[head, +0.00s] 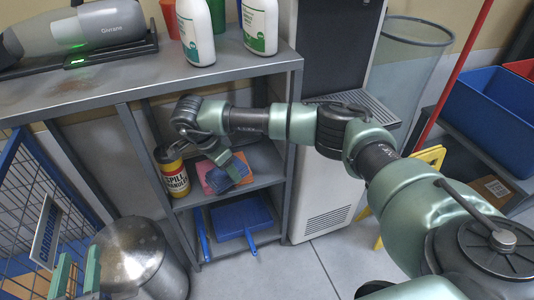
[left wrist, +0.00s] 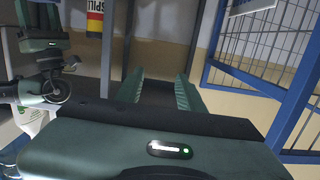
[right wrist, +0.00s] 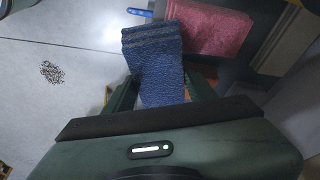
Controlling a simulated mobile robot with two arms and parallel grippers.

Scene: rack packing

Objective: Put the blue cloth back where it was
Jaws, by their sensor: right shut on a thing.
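The blue cloth (head: 229,179) is folded and sits in the jaws of my right gripper (head: 236,165), at the middle shelf of the rack (head: 255,69). In the right wrist view the blue cloth (right wrist: 152,58) lies between the two fingers and sticks out beyond them. A pink cloth (head: 206,167) lies on the shelf just behind it; it also shows in the right wrist view (right wrist: 208,28). I cannot tell whether the blue cloth touches the shelf or the pink cloth. My left gripper (head: 76,277) is open and empty at the lower left; its fingers stand apart in the left wrist view (left wrist: 158,92).
A yellow spill absorber can (head: 173,172) stands left of the cloths. A blue dustpan (head: 240,216) is on the bottom shelf. White bottles (head: 195,30) and a handheld vacuum (head: 75,28) are on top. A metal bin (head: 140,255) and a blue cage (head: 25,185) stand left.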

